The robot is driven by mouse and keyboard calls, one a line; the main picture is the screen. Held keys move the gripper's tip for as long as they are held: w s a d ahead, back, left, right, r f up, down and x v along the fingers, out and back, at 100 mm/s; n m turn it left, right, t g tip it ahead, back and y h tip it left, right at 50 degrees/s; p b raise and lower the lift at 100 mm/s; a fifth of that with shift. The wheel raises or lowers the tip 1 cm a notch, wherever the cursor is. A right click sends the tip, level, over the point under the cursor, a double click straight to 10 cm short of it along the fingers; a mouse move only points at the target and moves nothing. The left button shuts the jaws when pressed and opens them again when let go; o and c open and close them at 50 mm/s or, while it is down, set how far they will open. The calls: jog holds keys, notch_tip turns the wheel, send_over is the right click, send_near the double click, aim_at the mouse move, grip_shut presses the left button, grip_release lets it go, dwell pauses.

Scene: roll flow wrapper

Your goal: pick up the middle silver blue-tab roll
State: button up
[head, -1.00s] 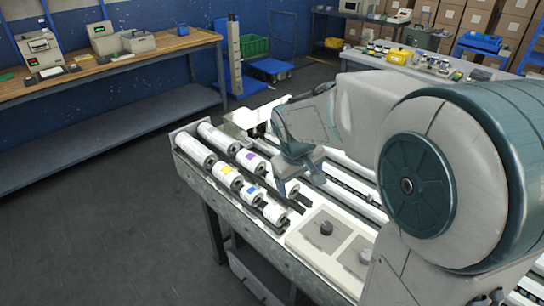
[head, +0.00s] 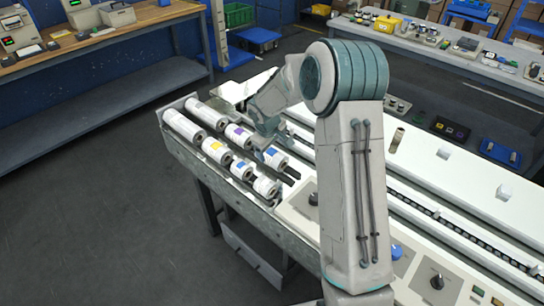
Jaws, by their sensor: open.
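Short silver rolls with coloured tabs lie in two rows in a tray (head: 200,152) on the machine's left end. In the near row, a blue-tab roll (head: 241,169) lies between a yellow-tab roll (head: 215,151) and an end roll (head: 265,187) with a small bluish mark. In the far row, another blue-tab roll (head: 276,158) lies right of a purple-tab roll (head: 237,135). My gripper (head: 257,152) is open and empty, pointing down above the gap between the purple-tab roll and the far blue-tab roll. Its fingertips partly blend with the rolls; contact cannot be told.
Two longer plain rolls, one (head: 183,126) in front and one (head: 207,113) behind, fill the tray's left end. A panel with a dark knob (head: 313,198) is right of the tray. My arm hides the machine's middle. Workbenches stand at left and back.

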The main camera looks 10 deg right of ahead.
aim_at(271, 153)
jog(key=shift+w+f, duration=0.2)
jog(key=shift+f, duration=0.4)
jog(key=x, duration=0.1)
jog(key=p+x, duration=0.1)
jog(key=x, duration=0.2)
jog(key=shift+w+a, duration=0.25)
jog(key=shift+w, duration=0.15)
jog(key=shift+w+d+f+p, duration=0.15)
jog(key=shift+f+p, duration=0.15)
jog(key=shift+f, duration=0.25)
jog(key=c, duration=1.3)
